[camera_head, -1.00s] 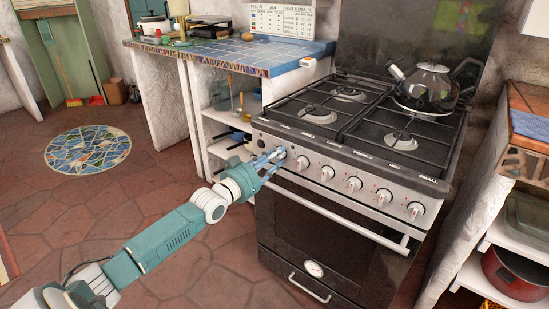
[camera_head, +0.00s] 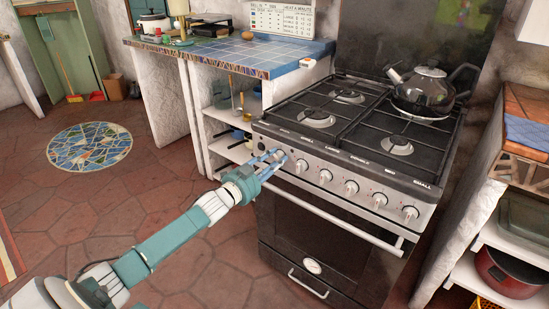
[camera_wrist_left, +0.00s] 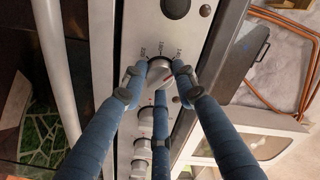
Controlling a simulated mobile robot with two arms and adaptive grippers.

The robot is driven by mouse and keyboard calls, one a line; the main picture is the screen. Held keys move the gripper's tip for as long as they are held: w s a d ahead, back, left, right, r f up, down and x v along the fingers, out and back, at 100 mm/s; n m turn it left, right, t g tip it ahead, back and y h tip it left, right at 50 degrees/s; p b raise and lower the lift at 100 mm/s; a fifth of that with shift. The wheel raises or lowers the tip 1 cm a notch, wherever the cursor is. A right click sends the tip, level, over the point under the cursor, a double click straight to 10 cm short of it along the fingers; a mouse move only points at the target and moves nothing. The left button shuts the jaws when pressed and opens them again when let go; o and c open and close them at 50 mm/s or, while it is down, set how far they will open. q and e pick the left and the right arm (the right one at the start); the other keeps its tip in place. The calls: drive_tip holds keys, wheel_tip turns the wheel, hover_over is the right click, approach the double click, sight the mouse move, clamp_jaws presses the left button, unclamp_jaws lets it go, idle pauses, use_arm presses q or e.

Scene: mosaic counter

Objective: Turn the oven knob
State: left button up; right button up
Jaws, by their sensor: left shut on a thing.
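The stove (camera_head: 325,150) has a silver front panel with a row of knobs. My left gripper (camera_head: 276,157) reaches the left end of that panel and is shut on the leftmost silver oven knob (camera_head: 282,155). In the left wrist view the round knob (camera_wrist_left: 160,73) sits between the blue fingertips (camera_wrist_left: 160,68), which are around its rim. The fingers partly hide the knob in the head view. The other silver knobs (camera_head: 351,187) to the right are untouched. My right gripper is not in view.
The oven door handle (camera_head: 330,215) runs below the knobs, close under my fingers. A dark kettle (camera_head: 428,92) stands on the back right burner. A tiled counter (camera_head: 235,53) is left of the stove, and shelves (camera_head: 500,235) are at the right.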

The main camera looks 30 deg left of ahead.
use_arm(q)
drive_tip(key=m, duration=0.4)
drive_tip(key=shift+s+a+f+m, duration=0.1)
drive_tip(key=shift+f+m, duration=0.15)
drive_tip(key=shift+m, duration=0.95)
drive_tip(key=m, duration=0.2)
drive_tip(key=shift+m, duration=0.3)
drive_tip(key=shift+a+r+m, duration=0.1)
drive_tip(key=shift+r+m, duration=0.05)
drive_tip(key=shift+m, duration=0.65)
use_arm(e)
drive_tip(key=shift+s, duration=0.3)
